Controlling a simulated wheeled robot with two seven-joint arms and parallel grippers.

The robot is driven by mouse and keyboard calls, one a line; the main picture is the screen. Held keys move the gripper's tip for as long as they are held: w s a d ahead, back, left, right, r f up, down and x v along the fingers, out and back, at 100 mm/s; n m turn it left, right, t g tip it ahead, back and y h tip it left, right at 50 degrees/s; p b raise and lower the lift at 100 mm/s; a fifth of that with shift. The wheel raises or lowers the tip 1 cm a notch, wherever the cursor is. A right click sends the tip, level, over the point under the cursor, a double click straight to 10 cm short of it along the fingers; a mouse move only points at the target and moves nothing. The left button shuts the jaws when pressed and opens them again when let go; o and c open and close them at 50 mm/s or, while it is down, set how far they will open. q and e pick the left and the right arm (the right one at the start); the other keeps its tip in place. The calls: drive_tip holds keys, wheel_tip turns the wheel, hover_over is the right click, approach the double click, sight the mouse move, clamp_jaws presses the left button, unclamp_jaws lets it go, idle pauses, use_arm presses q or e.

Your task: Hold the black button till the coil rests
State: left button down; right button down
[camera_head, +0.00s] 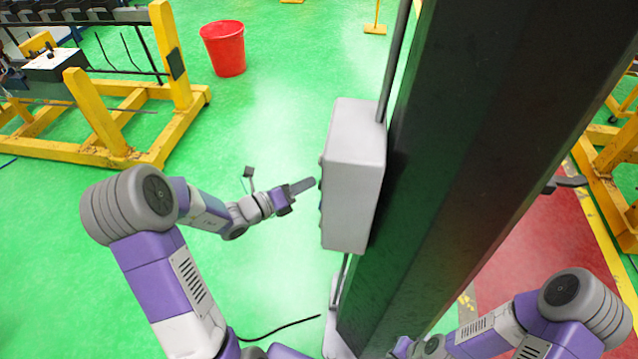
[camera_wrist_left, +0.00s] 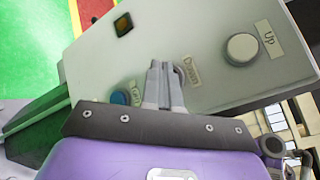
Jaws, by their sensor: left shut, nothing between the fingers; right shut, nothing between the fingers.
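A pale grey control box (camera_head: 352,175) is mounted on the dark pillar. In the left wrist view its face (camera_wrist_left: 200,25) carries a white button (camera_wrist_left: 241,48) labelled Up, a blue button (camera_wrist_left: 119,97) and a small orange-and-black square (camera_wrist_left: 123,24). My left gripper (camera_head: 306,185) is shut and empty, pointing at the box's left face. In the wrist view its fingertips (camera_wrist_left: 163,66) lie beside the Down label (camera_wrist_left: 192,71) and hide most of a round button there. I cannot tell its colour or whether they touch it. My right gripper (camera_head: 402,347) is low near the pillar, shut. I cannot identify the coil.
The dark pillar (camera_head: 475,150) rises right of the box, with a thin conduit (camera_head: 395,60) above it. A yellow frame (camera_head: 90,140) and a red bin (camera_head: 224,48) stand at upper left. Green floor (camera_head: 265,120) is clear left of the box.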

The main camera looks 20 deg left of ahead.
use_arm(q)
drive_tip(key=shift+w+d, duration=0.1)
drive_tip(key=shift+d, duration=0.35)
idle(5.0)
drive_tip(key=shift+a, duration=0.1)
drive_tip(key=shift+s+a+p, duration=0.2)
drive_tip(key=shift+a+p, duration=0.1)
drive_tip(key=shift+a, duration=0.4)
drive_tip(key=shift+s+a+p, duration=0.2)
drive_tip(key=shift+a+p, duration=0.05)
drive_tip(key=shift+a, duration=0.55)
drive_tip(key=shift+s+a+p, duration=0.2)
drive_tip(key=shift+a, duration=0.65)
drive_tip(key=shift+s+a+p, duration=0.2)
drive_tip(key=shift+a+p, duration=0.05)
drive_tip(key=shift+a, duration=0.55)
